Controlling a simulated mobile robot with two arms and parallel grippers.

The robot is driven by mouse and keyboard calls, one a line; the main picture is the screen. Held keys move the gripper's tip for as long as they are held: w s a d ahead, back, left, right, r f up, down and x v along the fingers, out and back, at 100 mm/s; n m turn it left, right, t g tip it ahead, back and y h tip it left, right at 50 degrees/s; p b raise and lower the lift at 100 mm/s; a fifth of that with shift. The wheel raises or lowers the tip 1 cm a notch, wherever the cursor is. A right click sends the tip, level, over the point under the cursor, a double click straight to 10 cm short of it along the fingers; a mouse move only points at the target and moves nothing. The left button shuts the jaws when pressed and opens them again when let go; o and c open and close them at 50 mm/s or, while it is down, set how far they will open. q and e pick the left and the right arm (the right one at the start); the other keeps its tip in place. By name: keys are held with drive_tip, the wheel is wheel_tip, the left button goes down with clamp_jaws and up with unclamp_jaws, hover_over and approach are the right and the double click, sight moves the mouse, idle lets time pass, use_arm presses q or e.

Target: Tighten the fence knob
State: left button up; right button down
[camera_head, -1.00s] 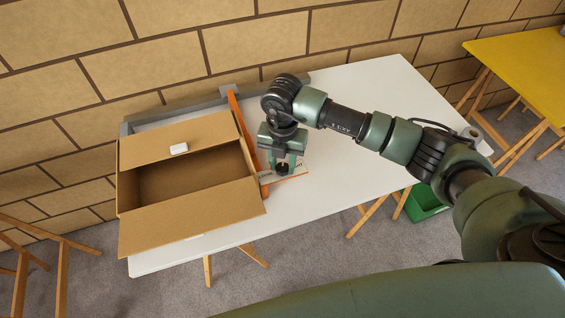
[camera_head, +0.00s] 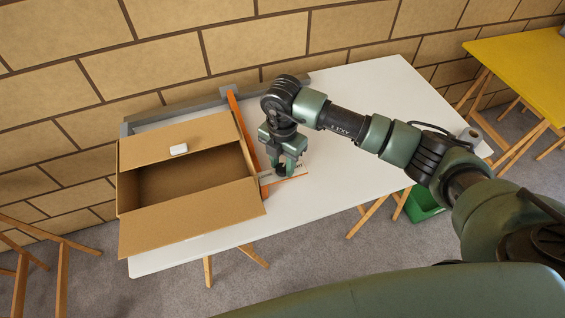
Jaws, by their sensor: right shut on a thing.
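An orange fence (camera_head: 241,120) runs from the grey rail (camera_head: 180,107) at the back of the white table toward its front, along the right side of an open cardboard box. The dark fence knob (camera_head: 281,171) shows only in part at the front end of the fence. My right gripper (camera_head: 282,172) points down over it and is shut on it, its fingers hiding most of the knob. My left gripper is not in view.
The white table (camera_head: 370,90) is clear to the right. A green bin (camera_head: 424,203) stands below, a yellow table (camera_head: 525,65) at right.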

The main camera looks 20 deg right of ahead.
sight(282, 167)
drive_tip(key=shift+w+r, duration=0.1)
drive_tip(key=c, duration=1)
unclamp_jaws()
drive_tip(key=shift+o, duration=0.2)
wheel_tip(282, 167, up, 7)
drive_tip(key=shift+b, duration=0.75)
drive_tip(key=shift+r, duration=0.4)
